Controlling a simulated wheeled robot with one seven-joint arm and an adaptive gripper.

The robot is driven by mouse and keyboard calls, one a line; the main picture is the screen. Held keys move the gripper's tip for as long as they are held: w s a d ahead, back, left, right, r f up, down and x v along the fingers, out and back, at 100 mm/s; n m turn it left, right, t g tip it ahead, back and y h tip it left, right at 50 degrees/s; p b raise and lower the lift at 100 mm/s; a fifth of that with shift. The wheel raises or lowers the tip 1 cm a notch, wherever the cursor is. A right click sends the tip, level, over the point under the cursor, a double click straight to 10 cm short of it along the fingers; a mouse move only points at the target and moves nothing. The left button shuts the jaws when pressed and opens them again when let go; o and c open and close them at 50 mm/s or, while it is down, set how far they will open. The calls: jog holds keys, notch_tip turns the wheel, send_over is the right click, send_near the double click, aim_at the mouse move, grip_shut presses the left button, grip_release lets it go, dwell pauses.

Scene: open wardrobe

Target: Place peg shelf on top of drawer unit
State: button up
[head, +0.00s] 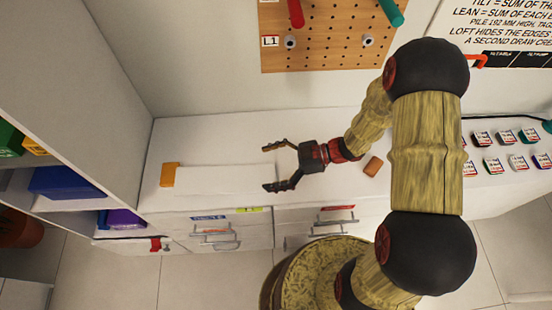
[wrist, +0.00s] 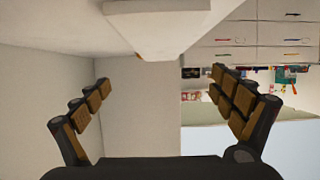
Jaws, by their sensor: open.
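The peg shelf (head: 222,179) looks like a long white board with an orange end piece (head: 170,175) at its left. It lies flat along the white top of the drawer unit (head: 222,124). My gripper (head: 270,167) is open at the board's right end, fingers pointing left; I cannot tell whether they touch it. In the wrist view a white slab (wrist: 165,30), probably the shelf, shows beyond the open, empty fingers (wrist: 161,80). The drawer fronts with handles (head: 214,232) are below the top's front edge.
A brown block (head: 373,166) lies right of my gripper. Several small labelled items (head: 492,163) stand farther right. A pegboard (head: 330,45) with red and green pegs hangs on the back wall. A tall white side panel (head: 85,75) and shelves with boxes (head: 62,183) bound the left.

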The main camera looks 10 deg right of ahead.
jog(key=w+d+r+m+t+h, duration=0.2)
jog(key=w+d+r+t+h, duration=0.25)
jog(key=w, duration=0.35)
jog(key=w+d+r+m+t+h, duration=0.2)
jog(key=w+d+r+t+h, duration=0.1)
jog(key=w+d+r, duration=0.4)
jog(key=w+d+r+m+t+h, duration=0.2)
jog(key=d+r+m+h, duration=0.1)
jog(key=d+r+h, duration=0.3)
jog(key=s+d+r+m+g+h, duration=0.1)
jog(key=s+d+r+m+h, duration=0.4)
jog(key=s+r, duration=0.55)
jog(key=s+a+m+g+y, duration=0.2)
jog(key=s+a, duration=0.2)
jog(key=s, duration=0.5)
jog(key=s+a+m+g+y, duration=0.2)
jog(key=s+a+m, duration=0.1)
jog(key=s, duration=0.7)
jog(key=shift+a+f, duration=0.35)
jog(key=shift+a, duration=0.05)
